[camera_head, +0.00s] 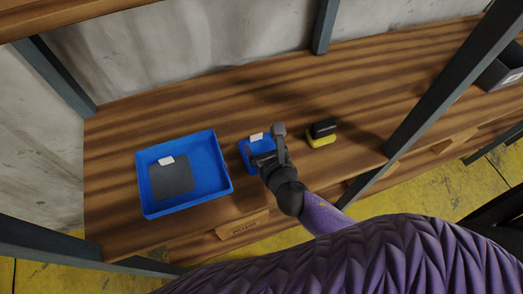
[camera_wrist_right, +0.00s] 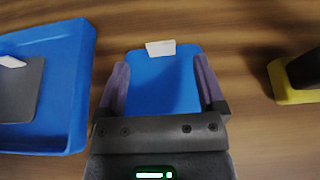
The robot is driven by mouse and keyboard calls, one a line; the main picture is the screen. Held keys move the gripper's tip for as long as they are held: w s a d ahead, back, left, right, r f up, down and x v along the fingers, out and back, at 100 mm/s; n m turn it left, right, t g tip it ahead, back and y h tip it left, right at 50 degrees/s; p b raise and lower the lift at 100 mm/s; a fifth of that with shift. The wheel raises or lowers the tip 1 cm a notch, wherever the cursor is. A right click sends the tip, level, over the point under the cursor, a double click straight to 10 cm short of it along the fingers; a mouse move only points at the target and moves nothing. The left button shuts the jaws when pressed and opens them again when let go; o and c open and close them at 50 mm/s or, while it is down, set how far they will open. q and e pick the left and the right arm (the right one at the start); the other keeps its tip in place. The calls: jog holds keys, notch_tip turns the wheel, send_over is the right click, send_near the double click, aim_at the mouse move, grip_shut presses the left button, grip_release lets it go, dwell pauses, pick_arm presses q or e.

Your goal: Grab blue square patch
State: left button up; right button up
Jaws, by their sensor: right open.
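The blue square patch (camera_head: 246,152) lies on the wooden shelf, right of the blue tray, with a small white tab (camera_head: 256,137) at its far edge. My right gripper (camera_head: 265,158) is over the patch and hides part of it in the head view. In the right wrist view the patch (camera_wrist_right: 163,85) lies between the two spread fingers of my right gripper (camera_wrist_right: 162,80). The jaws are open and hold nothing. I cannot tell the exact height of the fingertips above the shelf. My left gripper is not in view.
A blue tray (camera_head: 213,188) on the left holds a dark grey patch (camera_head: 172,180) with a white tab. A yellow and black block-like object (camera_head: 322,139) stands to the right. Dark metal posts (camera_head: 440,92) rise at the shelf's edges. The back of the shelf is clear.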

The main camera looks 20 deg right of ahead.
aim_at(257, 135)
jog(key=x, duration=0.3)
jog(key=shift+w+f+b, duration=0.2)
jog(key=shift+w+b, duration=0.05)
jog(key=shift+b, duration=0.15)
jog(key=shift+r, duration=0.1)
jog(key=shift+c, duration=0.2)
grip_shut()
